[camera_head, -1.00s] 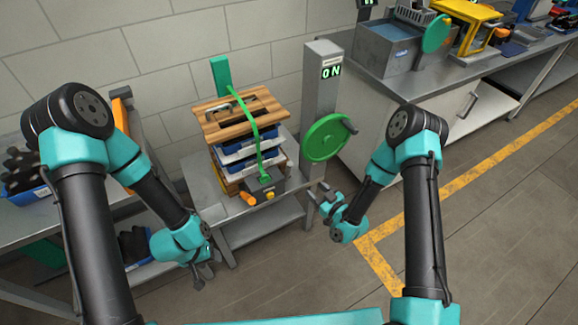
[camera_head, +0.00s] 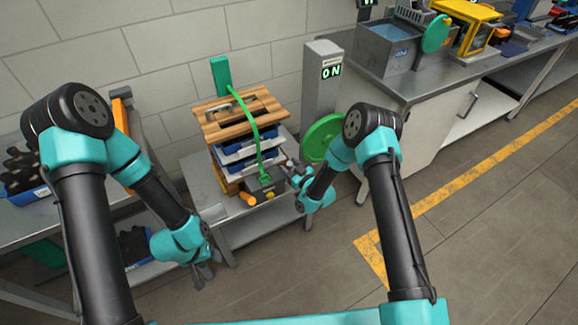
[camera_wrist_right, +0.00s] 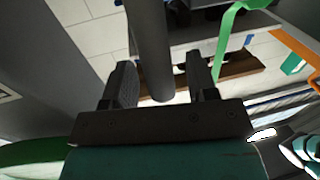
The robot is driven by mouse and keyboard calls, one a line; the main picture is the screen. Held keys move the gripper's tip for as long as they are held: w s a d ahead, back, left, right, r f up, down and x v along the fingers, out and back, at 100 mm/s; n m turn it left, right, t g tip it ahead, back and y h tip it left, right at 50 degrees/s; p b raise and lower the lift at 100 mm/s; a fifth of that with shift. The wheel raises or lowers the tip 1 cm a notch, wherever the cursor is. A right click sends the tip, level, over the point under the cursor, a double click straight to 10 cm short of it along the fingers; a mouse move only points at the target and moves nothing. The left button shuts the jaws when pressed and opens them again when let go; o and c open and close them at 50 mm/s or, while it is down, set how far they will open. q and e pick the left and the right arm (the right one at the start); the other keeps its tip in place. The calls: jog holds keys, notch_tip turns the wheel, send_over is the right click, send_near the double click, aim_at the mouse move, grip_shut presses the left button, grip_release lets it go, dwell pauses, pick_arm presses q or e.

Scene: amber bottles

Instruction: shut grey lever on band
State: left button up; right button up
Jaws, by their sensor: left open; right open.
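The green band (camera_head: 254,126) runs over a stack of trays topped by a wooden board (camera_head: 240,114) and down to a dark grey tensioner (camera_head: 264,188) on the low table. In the right wrist view a thick grey bar (camera_wrist_right: 150,45), which looks like the lever, stands between the two fingers of my open right gripper (camera_wrist_right: 158,85); I cannot tell if they touch it. In the head view my right gripper (camera_head: 294,172) is at the right side of the tensioner, its fingertips partly hidden. My left gripper (camera_head: 203,274) is open and empty, low at the left.
A grey post (camera_head: 320,85) with an "ON" display and a green wheel (camera_head: 320,136) stands close to the right arm. Floor at the right is clear.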

jog(key=shift+w+a, duration=0.2)
jog(key=shift+w, duration=0.05)
jog(key=shift+c, duration=0.5)
grip_shut()
